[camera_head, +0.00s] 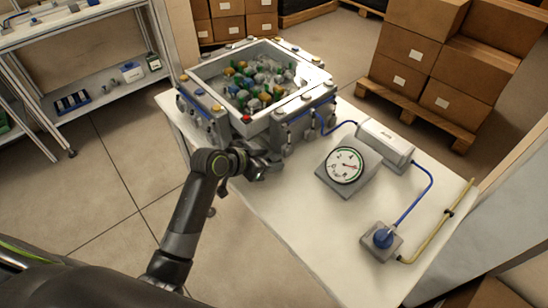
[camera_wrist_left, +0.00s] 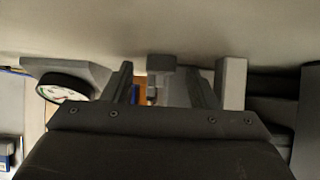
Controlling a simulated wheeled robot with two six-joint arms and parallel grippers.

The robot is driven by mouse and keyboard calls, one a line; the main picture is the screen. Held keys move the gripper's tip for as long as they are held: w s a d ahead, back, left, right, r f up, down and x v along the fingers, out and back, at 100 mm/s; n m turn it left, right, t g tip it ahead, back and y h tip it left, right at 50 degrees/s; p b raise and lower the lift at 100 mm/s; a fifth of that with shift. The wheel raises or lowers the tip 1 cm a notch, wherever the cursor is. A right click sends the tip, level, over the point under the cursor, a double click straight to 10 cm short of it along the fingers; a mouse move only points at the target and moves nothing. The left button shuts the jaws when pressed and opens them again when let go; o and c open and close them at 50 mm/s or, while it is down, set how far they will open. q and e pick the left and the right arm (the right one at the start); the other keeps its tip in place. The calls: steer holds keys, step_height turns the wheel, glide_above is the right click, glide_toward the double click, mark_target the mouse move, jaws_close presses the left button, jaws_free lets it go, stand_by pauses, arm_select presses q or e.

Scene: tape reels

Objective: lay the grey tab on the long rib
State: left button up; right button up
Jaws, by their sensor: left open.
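My left gripper (camera_head: 262,166) is low at the near front side of the grey machine (camera_head: 316,100), just above or at the white table's left part. In the left wrist view its two dark fingers (camera_wrist_left: 162,88) stand apart. A small grey block (camera_wrist_left: 161,62) shows in the gap between the fingertips and may be the grey tab; no grip on it shows. A paler grey block (camera_wrist_left: 232,76) stands right of the fingers. I cannot single out the long rib in either view. My right gripper is not in view.
The machine's open tray holds green, orange and grey pieces. A round dial on a grey base (camera_head: 345,165) stands on the white table (camera_head: 300,225), with a grey box (camera_head: 385,144), a blue knob unit (camera_head: 382,241) and a yellow hose nearby. The table's near middle is clear.

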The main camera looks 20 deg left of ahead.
arm_select(q)
steer(key=shift+c, duration=0.2)
steer(key=c, duration=1.1)
step_height(320, 180, up, 18)
steer(key=s+a+f+m+g+h, duration=0.1)
steer(key=s, duration=0.3)
steer(key=s+a+f+m+g+h, duration=0.1)
steer(key=s+f+m, duration=0.1)
steer(key=s, duration=0.3)
steer(key=s+a+f+m+g+h, duration=0.1)
steer(key=s+f, duration=0.1)
steer(key=s, duration=0.3)
steer(key=shift+a, duration=0.3)
